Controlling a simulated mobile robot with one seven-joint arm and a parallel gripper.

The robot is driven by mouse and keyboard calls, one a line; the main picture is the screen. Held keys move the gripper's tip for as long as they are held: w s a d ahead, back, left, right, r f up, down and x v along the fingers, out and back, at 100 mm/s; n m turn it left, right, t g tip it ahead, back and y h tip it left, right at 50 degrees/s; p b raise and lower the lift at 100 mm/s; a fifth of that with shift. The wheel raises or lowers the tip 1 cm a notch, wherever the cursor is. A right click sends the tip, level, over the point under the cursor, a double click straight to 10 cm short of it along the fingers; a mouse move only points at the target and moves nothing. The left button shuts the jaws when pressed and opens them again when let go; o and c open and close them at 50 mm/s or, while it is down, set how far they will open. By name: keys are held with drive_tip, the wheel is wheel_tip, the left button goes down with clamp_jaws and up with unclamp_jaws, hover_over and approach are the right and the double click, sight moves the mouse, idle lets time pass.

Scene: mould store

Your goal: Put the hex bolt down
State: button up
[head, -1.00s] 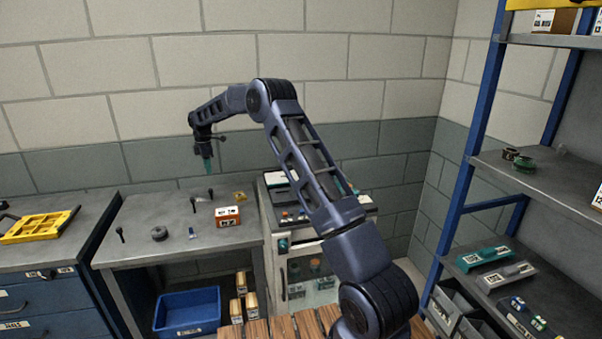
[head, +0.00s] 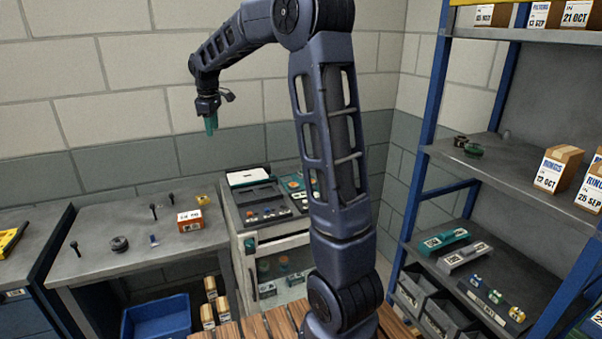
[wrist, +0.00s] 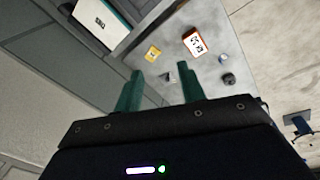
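My gripper (head: 211,124) is raised well above the grey workbench (head: 110,278), against the wall. In the wrist view its two teal fingers (wrist: 158,88) stand apart, with nothing held between them. Three dark bolt-like pieces stand upright on the bench: one at the left (head: 75,248) and two near the back (head: 153,211) (head: 171,198). I cannot tell which of them is the hex bolt. In the wrist view a small grey piece (wrist: 168,77) shows on the bench far below, between the fingertips.
On the bench are a black round part (head: 119,244), a small blue piece (head: 153,240), an orange-and-white box (head: 189,222) and a yellow piece (head: 205,200). A machine (head: 265,205) stands to the right. A blue bin (head: 157,318) is below. A blue-posted shelf (head: 520,180) is at the right.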

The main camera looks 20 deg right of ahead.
drive_tip(key=s+d+r+m+t, duration=0.1)
drive_tip(key=s+d+m, duration=0.5)
drive_tip(key=s, duration=0.8)
drive_tip(key=s+d+r+m+t, duration=0.1)
drive_tip(key=s+d+m, duration=0.2)
drive_tip(key=s+d, duration=0.85)
drive_tip(key=s+f+m, duration=0.1)
drive_tip(key=s+f, duration=0.2)
drive_tip(key=s, duration=0.3)
drive_tip(key=s+f+m, duration=0.2)
drive_tip(key=s+f, duration=0.1)
drive_tip(key=s, duration=0.4)
drive_tip(key=shift+m+t, duration=0.3)
drive_tip(key=shift+s, duration=0.1)
